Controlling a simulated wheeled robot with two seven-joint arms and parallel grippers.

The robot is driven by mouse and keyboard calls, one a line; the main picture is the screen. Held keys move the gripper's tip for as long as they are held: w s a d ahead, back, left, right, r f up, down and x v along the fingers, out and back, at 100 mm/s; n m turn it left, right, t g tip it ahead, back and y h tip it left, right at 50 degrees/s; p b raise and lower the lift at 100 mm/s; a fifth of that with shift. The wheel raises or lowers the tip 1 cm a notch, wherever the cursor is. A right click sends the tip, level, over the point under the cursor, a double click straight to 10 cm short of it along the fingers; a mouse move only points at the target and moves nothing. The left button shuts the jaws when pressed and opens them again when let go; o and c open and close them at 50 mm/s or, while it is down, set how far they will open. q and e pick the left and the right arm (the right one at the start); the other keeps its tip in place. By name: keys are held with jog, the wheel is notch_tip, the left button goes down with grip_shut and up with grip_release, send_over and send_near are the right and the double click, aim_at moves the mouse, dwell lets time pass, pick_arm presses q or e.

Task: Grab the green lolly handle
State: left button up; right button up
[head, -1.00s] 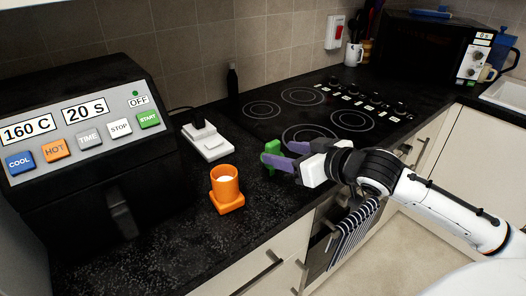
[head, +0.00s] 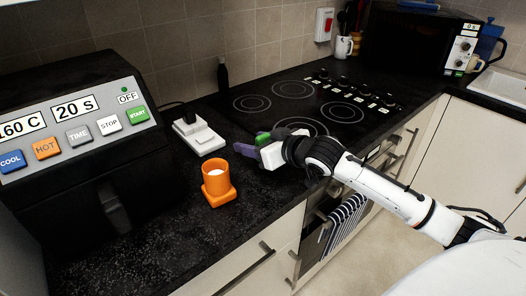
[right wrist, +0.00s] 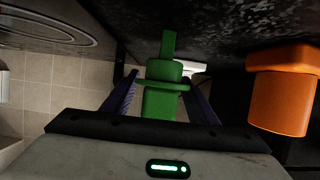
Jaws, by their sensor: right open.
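The green lolly handle (right wrist: 160,100) stands between the two purple fingers of my right gripper (right wrist: 162,88) in the right wrist view. It has a wide round flange and a narrower end. The fingers lie on either side of it, with a gap showing between them and the handle, so the gripper is open around it. In the head view my right gripper (head: 262,143) is low over the black counter, and only a small part of the green handle (head: 262,139) shows; the fingers and gripper body hide the rest. My left gripper is not in view.
An orange holder (head: 217,184) with a white top inside stands left of the gripper, close by. A white socket block (head: 199,136) lies behind it. A black machine with buttons (head: 85,140) fills the left. The hob (head: 310,102) lies behind the gripper.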

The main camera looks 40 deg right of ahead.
jog(key=shift+c, duration=0.3)
jog(key=shift+s+f, duration=0.1)
jog(key=c, duration=1.1)
jog(key=shift+o, duration=0.2)
